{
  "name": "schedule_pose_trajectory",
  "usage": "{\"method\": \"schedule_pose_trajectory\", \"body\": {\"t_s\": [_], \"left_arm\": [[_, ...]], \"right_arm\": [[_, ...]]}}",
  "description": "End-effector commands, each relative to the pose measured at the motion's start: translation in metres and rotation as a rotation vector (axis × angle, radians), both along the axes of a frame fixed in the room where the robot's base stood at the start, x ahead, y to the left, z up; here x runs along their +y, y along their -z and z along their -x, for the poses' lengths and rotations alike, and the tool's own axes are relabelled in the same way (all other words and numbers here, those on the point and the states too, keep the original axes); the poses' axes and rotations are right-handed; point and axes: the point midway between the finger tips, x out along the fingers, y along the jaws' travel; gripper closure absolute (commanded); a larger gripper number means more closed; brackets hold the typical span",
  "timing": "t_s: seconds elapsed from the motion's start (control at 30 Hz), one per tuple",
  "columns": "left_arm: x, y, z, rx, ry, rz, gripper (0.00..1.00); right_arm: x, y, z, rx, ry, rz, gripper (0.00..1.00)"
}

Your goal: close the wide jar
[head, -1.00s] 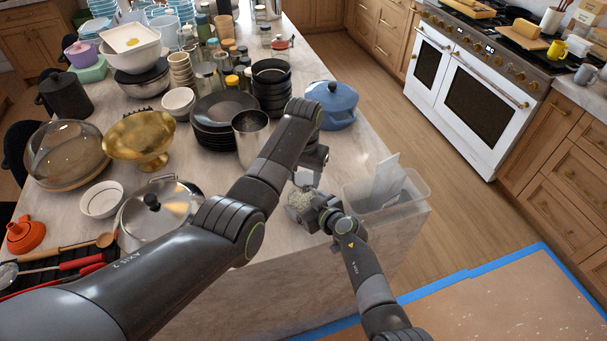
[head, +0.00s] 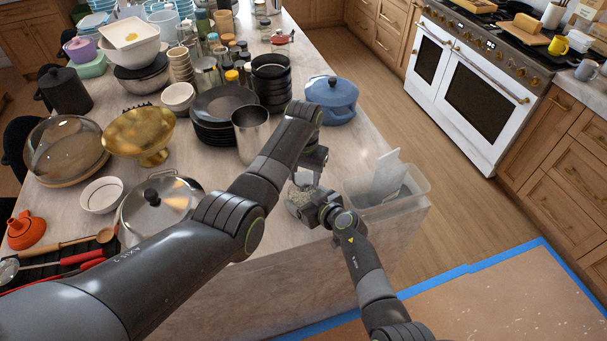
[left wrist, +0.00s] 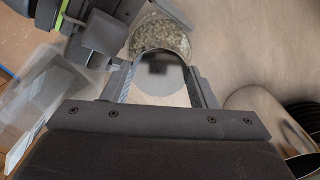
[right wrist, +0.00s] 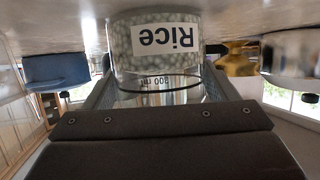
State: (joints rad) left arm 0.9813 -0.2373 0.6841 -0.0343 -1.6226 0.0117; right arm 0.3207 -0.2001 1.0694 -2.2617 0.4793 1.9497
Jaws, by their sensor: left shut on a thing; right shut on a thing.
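The wide jar (head: 297,203) is clear, holds pale grains and stands near the island's front edge. In the right wrist view its label (right wrist: 165,39) reads "Rice" upside down, with a dark ring line below it in the picture. My right gripper (head: 318,207) is shut on the jar, its fingers on either side of the glass (right wrist: 160,95). My left gripper (head: 306,180) is shut on a round, clear-looking lid (left wrist: 160,82). In the left wrist view the lid overlaps the jar's grains (left wrist: 160,37). I cannot tell whether lid and jar touch.
A clear plastic bin (head: 408,196) stands just right of the jar. A blue lidded pot (head: 331,97) and a metal cup (head: 250,133) stand behind. A steel pan lid (head: 160,207), a gold bowl (head: 139,132) and stacked dark plates (head: 224,103) crowd the left side.

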Motion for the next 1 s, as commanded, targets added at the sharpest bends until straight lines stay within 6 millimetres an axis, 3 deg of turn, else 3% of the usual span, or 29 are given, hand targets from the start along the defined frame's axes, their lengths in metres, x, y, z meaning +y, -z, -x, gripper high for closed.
{"method": "schedule_pose_trajectory", "body": {"t_s": [0.53, 0.57, 0.67, 0.77, 1.0], "left_arm": [[0.0002, 0.0107, -0.0002, 0.0, 0.0, 0.0, 0.68], [0.0002, 0.0107, -0.0002, 0.0, 0.0, 0.0, 0.68], [0.0002, 0.0105, -0.0002, 0.0, 0.021, 0.0, 0.68], [0.0001, 0.0105, -0.0001, 0.0, 0.107, 0.0, 0.68], [-0.0001, 0.0104, -0.0002, 0.0, 0.484, 0.0, 0.68]], "right_arm": [[0.0, 0.0001, 0.0, 0.0, 0.0, 0.0, 0.61], [0.0, 0.0001, 0.0, 0.0, 0.0, 0.0, 0.84], [0.0, 0.0001, 0.0, 0.0, 0.0, 0.0, 0.84], [0.0, 0.0002, 0.0001, 0.0, 0.0, 0.0, 0.84], [-0.0002, 0.0002, 0.0001, 0.001, 0.0, 0.001, 0.84]]}}
